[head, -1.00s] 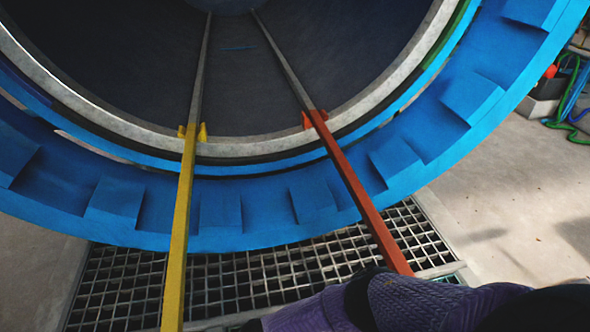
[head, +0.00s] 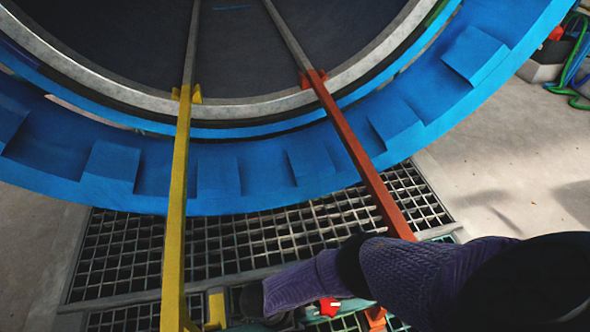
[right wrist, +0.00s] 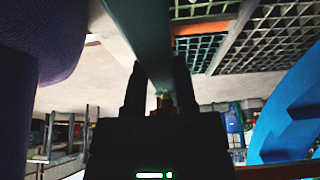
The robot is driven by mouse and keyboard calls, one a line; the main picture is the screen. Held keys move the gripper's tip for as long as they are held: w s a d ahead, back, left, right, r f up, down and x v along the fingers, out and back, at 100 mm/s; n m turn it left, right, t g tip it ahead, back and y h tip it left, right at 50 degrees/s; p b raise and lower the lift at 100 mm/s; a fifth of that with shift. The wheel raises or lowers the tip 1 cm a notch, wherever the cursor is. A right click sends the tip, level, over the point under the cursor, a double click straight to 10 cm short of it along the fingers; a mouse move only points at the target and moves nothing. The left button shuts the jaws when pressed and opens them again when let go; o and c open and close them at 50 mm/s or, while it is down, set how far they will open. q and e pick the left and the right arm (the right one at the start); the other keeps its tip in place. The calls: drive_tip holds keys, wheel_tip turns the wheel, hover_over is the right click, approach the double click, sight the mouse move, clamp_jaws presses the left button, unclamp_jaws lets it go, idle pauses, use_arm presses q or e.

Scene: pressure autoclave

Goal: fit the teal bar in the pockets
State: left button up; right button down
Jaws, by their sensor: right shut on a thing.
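The teal bar (right wrist: 148,40) runs from the top of the right wrist view down between the fingers of my right gripper (right wrist: 160,95), which is shut on it. In the head view, teal shows low down under my right arm (head: 352,306), mostly hidden. My right gripper's fingers are not clear there. A yellow block (head: 216,308) and an orange block (head: 376,318) sit near the bottom edge; I cannot tell whether they are the pockets. My left gripper is not in view.
A yellow rail (head: 175,220) and a red rail (head: 355,150) run from the blue autoclave ring (head: 215,180) toward me, over a floor grating (head: 270,235). Hoses (head: 575,75) lie at the far right. Concrete floor (head: 500,170) is open on the right.

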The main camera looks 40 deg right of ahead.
drive_tip(key=shift+c, duration=1.6)
unclamp_jaws()
drive_tip(key=p+v, duration=0.3)
drive_tip(key=v, duration=0.2)
drive_tip(key=shift+w+r+p, duration=0.1)
drive_tip(key=shift+r+p, duration=0.3)
drive_tip(key=p+v, duration=0.2)
drive_tip(key=v, duration=0.2)
drive_tip(key=shift+f, duration=0.1)
drive_tip(key=shift+a, duration=0.1)
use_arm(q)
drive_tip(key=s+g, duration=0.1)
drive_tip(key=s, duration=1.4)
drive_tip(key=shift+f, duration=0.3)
